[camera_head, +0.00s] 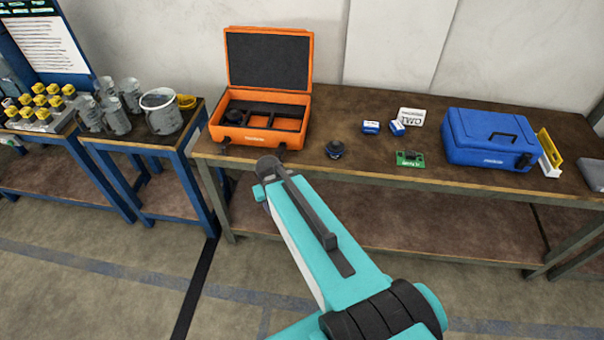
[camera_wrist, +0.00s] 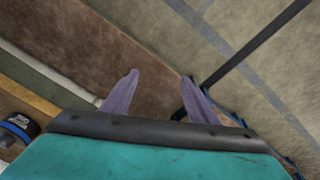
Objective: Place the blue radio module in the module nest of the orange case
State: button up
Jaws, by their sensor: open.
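Two small blue-and-white blocks, one at left (camera_head: 370,127) and one at right (camera_head: 397,128), lie close together mid-bench in the head view. I cannot tell which is the radio module. The orange case (camera_head: 232,135) stands open left of them, lid upright at the back. Its dark insert has several compartments; which one is the module nest is unclear. My gripper shows in the wrist view (camera_wrist: 158,92), fingers apart and nothing between them. In the head view my arm's end is before the bench's front edge, below the case; the fingers are hidden there.
A dark round part (camera_head: 335,149), green circuit board (camera_head: 410,158), white card (camera_head: 412,116) and closed blue case (camera_head: 490,141) stand on the bench (camera_head: 350,110). A dark blue-banded part (camera_wrist: 15,130) shows in the wrist view. Bench space right of the orange case is partly clear.

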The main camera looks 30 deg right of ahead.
jog(key=s+a+f+g+b, duration=0.2)
jog(key=s+f+b, duration=0.1)
jog(key=s+f, duration=0.6)
jog(key=s+a+f+n+g+y+b, duration=0.1)
jog(key=s+a+f+g+b, duration=0.1)
jog(key=s+f, duration=0.7)
jog(key=s+a+f+g+b, duration=0.3)
jog(key=s+f+b, duration=0.2)
jog(key=s+f, duration=0.4)
jog(key=shift+s+f+n, duration=0.25)
jog(key=shift+s+n, duration=0.15)
jog(key=shift+s, duration=0.4)
jog(key=shift+a, duration=0.1)
